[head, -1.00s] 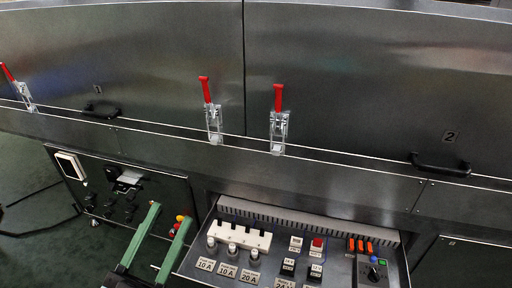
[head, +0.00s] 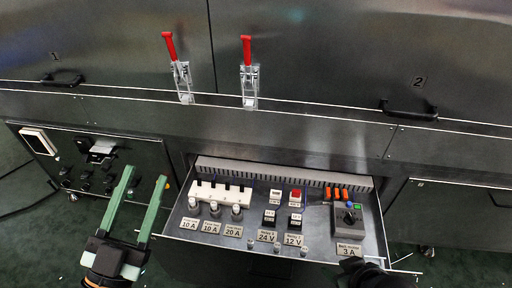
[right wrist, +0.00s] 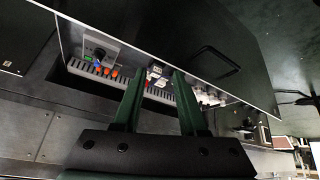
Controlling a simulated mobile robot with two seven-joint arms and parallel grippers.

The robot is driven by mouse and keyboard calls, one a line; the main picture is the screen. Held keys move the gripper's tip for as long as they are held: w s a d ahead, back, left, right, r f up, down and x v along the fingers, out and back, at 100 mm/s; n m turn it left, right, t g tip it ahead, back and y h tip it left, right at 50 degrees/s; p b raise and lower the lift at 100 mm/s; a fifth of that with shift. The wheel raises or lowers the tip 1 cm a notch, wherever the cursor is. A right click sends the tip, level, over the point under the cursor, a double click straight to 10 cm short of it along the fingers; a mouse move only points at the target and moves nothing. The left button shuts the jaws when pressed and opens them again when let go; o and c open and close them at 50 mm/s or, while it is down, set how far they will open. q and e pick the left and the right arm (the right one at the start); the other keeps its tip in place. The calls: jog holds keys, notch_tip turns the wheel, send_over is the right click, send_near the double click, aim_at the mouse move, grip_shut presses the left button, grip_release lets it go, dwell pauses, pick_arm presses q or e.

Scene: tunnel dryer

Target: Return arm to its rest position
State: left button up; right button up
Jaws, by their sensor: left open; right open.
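My left gripper (head: 144,180) is open and empty in the head view, its two green fingers pointing up and apart. It stands left of the open electrical drawer (head: 375,225), in front of the dark control panel (head: 150,152). My right gripper (right wrist: 154,74) shows in the right wrist view with its two green fingers spread and nothing between them. The drawer (right wrist: 150,62) lies beyond these fingertips. A dark part of my right arm shows at the bottom of the head view; its fingers are not visible there.
The drawer holds fuse holders (head: 220,192), labelled modules, a red button (head: 295,194) and a motor control box (head: 348,218). Two red-handled clamps (head: 180,70) (head: 249,75) and black handles (head: 408,109) are on the dryer's front. Floor shows at the lower left.

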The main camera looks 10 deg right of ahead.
jog(key=w+a+r+n+t+y, duration=0.1)
jog(key=w+a+r+t, duration=0.1)
jog(key=w+r+t, duration=0.4)
jog(key=w+a+r+n+t+y+p, duration=0.1)
jog(key=a+r+n+t+y, duration=0.2)
jog(key=r, duration=0.7)
jog(key=w+a+r+n+t+y+p, duration=0.1)
jog(key=a+r+t+y, duration=0.1)
jog(key=r+t+y, duration=0.5)
pick_arm(q)
notch_tip(320, 180, down, 8)
jog(key=w+a+n+g+y+p, duration=0.2)
jog(key=n+g+y+p, duration=0.3)
jog(key=p, duration=0.8)
jog(key=s+a+f+n+g+y+p, duration=0.1)
jog(key=s+f+g+y+p, duration=0.1)
jog(key=s+f+g+p, duration=0.5)
jog(key=shift+s+a+p, duration=0.15)
jog(key=shift+s+p, duration=0.85)
jog(key=shift+p, duration=0.2)
pick_arm(e)
jog(key=s+d+f+m+g+h, duration=0.3)
jog(key=s+f+m+g+h, duration=0.2)
jog(key=s+f+g+h, duration=0.3)
notch_tip(320, 180, down, 4)
jog(key=g+h, duration=0.1)
jog(key=g, duration=0.4)
jog(key=shift+s, duration=0.25)
jog(key=shift+r, duration=0.1)
